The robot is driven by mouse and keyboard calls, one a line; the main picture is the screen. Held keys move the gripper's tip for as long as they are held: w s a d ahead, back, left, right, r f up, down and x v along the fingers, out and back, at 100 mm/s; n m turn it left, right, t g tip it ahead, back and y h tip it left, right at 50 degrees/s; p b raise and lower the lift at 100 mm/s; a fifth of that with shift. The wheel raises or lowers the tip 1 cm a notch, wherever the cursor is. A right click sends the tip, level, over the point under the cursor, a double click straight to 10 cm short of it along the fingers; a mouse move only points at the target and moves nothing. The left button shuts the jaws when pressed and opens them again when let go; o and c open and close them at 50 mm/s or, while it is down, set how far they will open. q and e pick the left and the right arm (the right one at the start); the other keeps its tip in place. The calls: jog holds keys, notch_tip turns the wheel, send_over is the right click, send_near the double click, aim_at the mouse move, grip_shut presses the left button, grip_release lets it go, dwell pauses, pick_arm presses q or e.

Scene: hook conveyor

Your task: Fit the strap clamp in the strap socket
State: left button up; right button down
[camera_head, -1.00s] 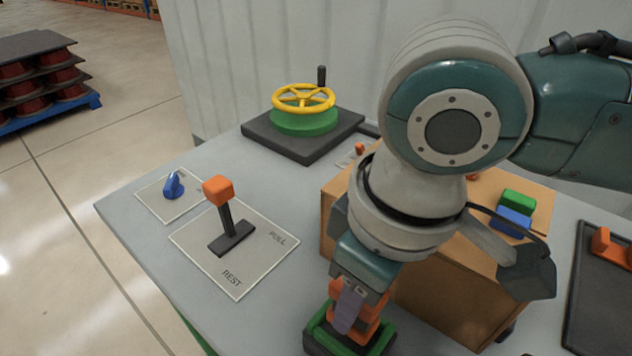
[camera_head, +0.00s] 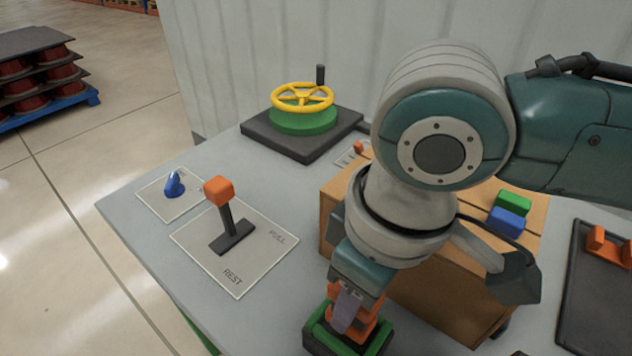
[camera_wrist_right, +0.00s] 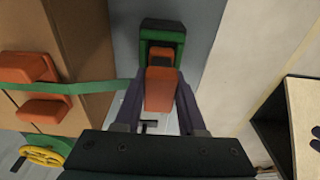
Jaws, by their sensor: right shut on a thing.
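The orange strap clamp (camera_wrist_right: 161,90) is between the fingers of my right gripper (camera_head: 345,308), which is shut on it. The strap socket (camera_head: 318,338), a black block with a green rim, stands at the table's front edge. In the right wrist view the socket (camera_wrist_right: 162,27) lies just beyond the clamp, and the two overlap. The clamp is upright at the socket in the head view; I cannot tell whether it is seated. A green strap (camera_wrist_right: 100,87) runs from the cardboard box to the clamp. My left gripper is not in view.
The cardboard box (camera_head: 432,292) stands behind my right gripper, with green and blue blocks on top. A lever (camera_head: 229,222), a blue knob (camera_head: 174,184) and a yellow handwheel (camera_head: 303,98) occupy the left and back. A dark tray (camera_head: 590,312) lies at right.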

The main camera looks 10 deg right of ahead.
jog(key=shift+f+b, duration=0.65)
jog(key=shift+f, duration=0.45)
dwell(0.3)
jog(key=shift+c, duration=2)
grip_release()
